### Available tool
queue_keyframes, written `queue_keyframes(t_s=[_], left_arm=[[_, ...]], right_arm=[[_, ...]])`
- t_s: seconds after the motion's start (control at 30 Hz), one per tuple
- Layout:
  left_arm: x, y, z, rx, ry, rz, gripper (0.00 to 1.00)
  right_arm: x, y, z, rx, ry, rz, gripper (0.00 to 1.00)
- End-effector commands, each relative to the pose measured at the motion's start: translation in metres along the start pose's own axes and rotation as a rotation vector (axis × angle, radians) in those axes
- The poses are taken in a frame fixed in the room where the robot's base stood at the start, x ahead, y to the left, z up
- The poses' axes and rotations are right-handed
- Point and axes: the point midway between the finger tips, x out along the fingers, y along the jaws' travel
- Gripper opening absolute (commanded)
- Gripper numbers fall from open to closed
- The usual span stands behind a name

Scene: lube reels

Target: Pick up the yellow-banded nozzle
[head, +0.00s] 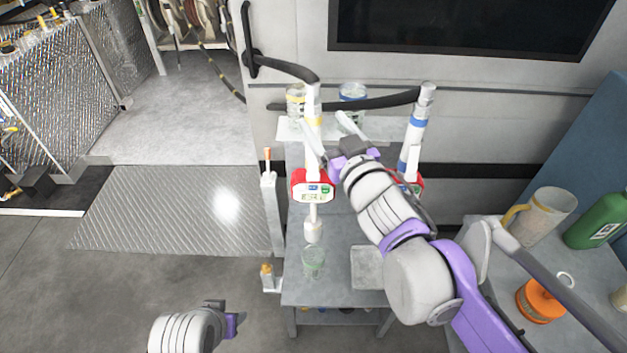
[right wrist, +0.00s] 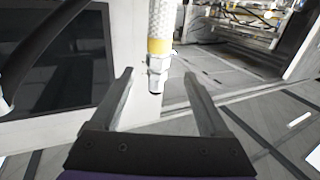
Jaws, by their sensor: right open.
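The yellow-banded nozzle (head: 313,104) hangs upright from a black hose, above a bench. A red meter body with a small display (head: 312,187) shows below the band. In the right wrist view, its yellow band (right wrist: 159,46) and metal fitting are visible, with the lower end between the finger lines. My right gripper (head: 329,132) is open and empty, its fingers close to the nozzle just below the band; it also shows in the right wrist view (right wrist: 158,74). I cannot tell whether they touch. My left gripper (head: 231,322) is low at the bottom left, its fingers unclear.
A blue-banded nozzle (head: 418,122) hangs to the right, partly behind my right arm. Two jars (head: 352,92) (head: 296,95) stand on the shelf behind. A cup (head: 313,261) stands on the bench (head: 300,292). A jug (head: 547,214), green bottle and orange container occupy the right-hand surface.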

Motion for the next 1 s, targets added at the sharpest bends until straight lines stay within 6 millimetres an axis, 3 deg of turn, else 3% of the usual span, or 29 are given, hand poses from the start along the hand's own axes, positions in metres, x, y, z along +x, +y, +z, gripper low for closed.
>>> queue_keyframes(t_s=[0.33,0.6,0.93,1.0], left_arm=[[-0.003,0.000,-0.003,0.000,0.002,0.000,0.50],[-0.008,0.000,-0.006,0.000,0.004,0.000,0.50],[-0.008,0.000,-0.006,0.000,0.004,0.000,0.50],[-0.008,0.000,-0.006,0.000,0.004,0.000,0.50]], right_arm=[[0.029,0.001,0.004,0.000,-0.002,0.002,0.79],[0.064,0.003,0.010,0.000,-0.001,0.002,0.79],[0.070,0.003,0.011,0.000,-0.002,0.002,0.79],[0.070,0.003,0.011,0.000,-0.002,0.002,0.68]])
